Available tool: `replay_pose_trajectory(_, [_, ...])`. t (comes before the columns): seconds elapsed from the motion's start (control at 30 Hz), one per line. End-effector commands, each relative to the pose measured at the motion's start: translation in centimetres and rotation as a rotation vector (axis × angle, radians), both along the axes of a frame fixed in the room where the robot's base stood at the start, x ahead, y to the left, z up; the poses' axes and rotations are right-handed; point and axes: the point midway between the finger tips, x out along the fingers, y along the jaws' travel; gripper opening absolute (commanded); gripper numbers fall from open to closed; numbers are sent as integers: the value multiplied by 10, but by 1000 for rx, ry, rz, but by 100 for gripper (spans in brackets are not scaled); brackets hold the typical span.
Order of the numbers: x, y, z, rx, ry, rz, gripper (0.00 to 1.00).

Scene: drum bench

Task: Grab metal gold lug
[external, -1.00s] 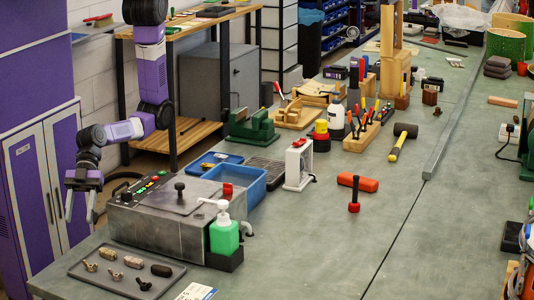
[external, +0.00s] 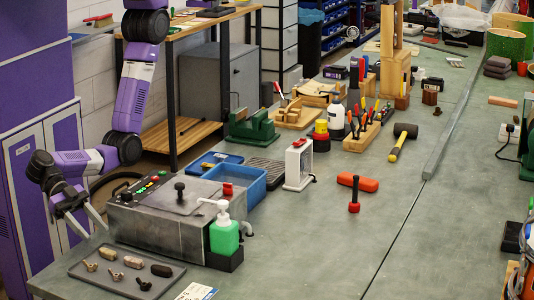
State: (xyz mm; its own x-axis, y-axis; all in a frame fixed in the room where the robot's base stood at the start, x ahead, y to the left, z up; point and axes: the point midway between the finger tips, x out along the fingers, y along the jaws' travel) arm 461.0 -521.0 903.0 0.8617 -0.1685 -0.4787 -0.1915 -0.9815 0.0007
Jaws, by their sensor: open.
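A dark grey tray (external: 77,272) lies at the near left corner of the bench and holds several small metal parts. A gold-coloured lug (external: 90,266) sits at its left side. A tan piece (external: 108,253), a pinkish one (external: 133,262) and a black one (external: 161,270) form the back row. Which is the metal gold lug is hard to tell at this size. My gripper (external: 88,226) is open and empty, tilted downward, above and behind the tray, left of the grey machine.
A grey metal box machine (external: 150,225) with buttons stands just behind the tray. A green soap bottle (external: 224,235) stands at its right front corner. A blue bin (external: 250,185) sits behind it.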

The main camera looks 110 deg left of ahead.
Motion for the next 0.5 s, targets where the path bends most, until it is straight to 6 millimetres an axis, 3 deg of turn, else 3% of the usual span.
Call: replay_pose_trajectory(0.5, [47,-16,-31,2,1,-3,49])
